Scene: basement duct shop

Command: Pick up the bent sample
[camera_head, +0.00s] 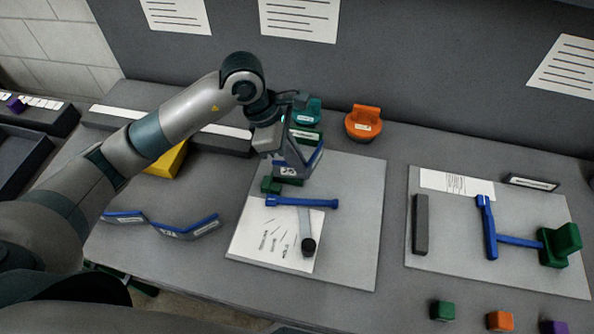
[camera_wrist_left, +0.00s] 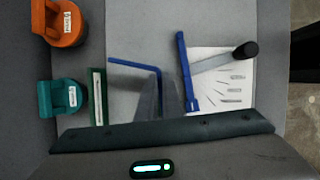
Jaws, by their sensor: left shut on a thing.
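In the left wrist view the bent sample (camera_wrist_left: 130,64) shows as a blue right-angled edge, one leg running between the fingers of my left gripper (camera_wrist_left: 160,95). The gripper is shut on it. I cannot tell whether the sample touches anything below. Two joined or adjoining blue-edged bent pieces (camera_head: 188,230) lie on the table to the left. My right gripper is not in view.
Beside the sample lie a blue bar (camera_head: 318,203) and a black-knobbed lever (camera_head: 308,246). An orange holder (camera_head: 364,123) and teal holder (camera_head: 307,110) stand behind. The right board (camera_head: 440,255) carries a blue-and-green tool (camera_head: 519,241). Small blocks line the front right.

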